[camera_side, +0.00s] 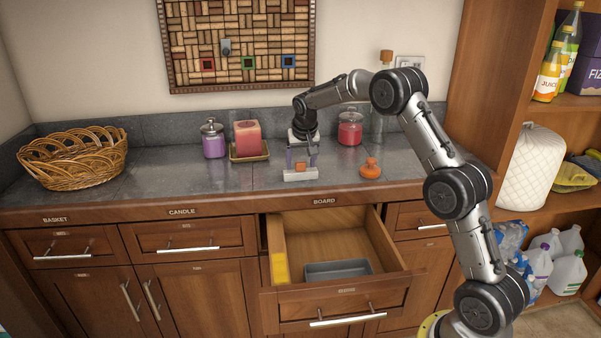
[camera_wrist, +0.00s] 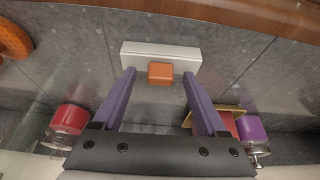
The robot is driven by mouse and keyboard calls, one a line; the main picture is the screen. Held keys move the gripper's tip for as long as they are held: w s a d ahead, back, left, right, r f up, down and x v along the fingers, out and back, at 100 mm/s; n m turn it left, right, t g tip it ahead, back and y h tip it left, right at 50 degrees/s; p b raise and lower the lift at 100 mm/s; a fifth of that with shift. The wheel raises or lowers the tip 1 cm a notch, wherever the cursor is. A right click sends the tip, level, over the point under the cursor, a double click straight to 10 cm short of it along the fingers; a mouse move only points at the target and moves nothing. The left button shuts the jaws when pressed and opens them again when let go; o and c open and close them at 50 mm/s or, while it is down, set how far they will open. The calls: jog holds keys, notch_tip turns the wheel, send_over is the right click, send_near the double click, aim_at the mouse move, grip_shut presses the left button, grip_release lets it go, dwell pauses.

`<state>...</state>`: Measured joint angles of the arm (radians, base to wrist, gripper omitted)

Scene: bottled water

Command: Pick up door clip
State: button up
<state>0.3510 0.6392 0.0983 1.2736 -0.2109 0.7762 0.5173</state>
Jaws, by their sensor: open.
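A white bar with an orange block on it, likely the door clip (camera_side: 300,174), lies on the grey counter near its front edge. In the wrist view, the white bar (camera_wrist: 160,53) runs crosswise beyond my fingertips, and its orange block (camera_wrist: 160,73) sits between them. My gripper (camera_side: 302,160) points down just above the clip. In the wrist view my gripper (camera_wrist: 159,75) is open, with one purple finger on each side of the orange block and visible gaps between. The clip is not held.
An orange knobbed object (camera_side: 370,168) stands to the right. A red jar (camera_side: 350,129), a red candle (camera_side: 248,138) on a tray, a purple jar (camera_side: 213,140) and a wicker basket (camera_side: 72,160) stand around. Below, an open drawer (camera_side: 385,240) holds a grey tray (camera_side: 338,269).

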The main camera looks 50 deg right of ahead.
grip_shut()
dwell(0.3)
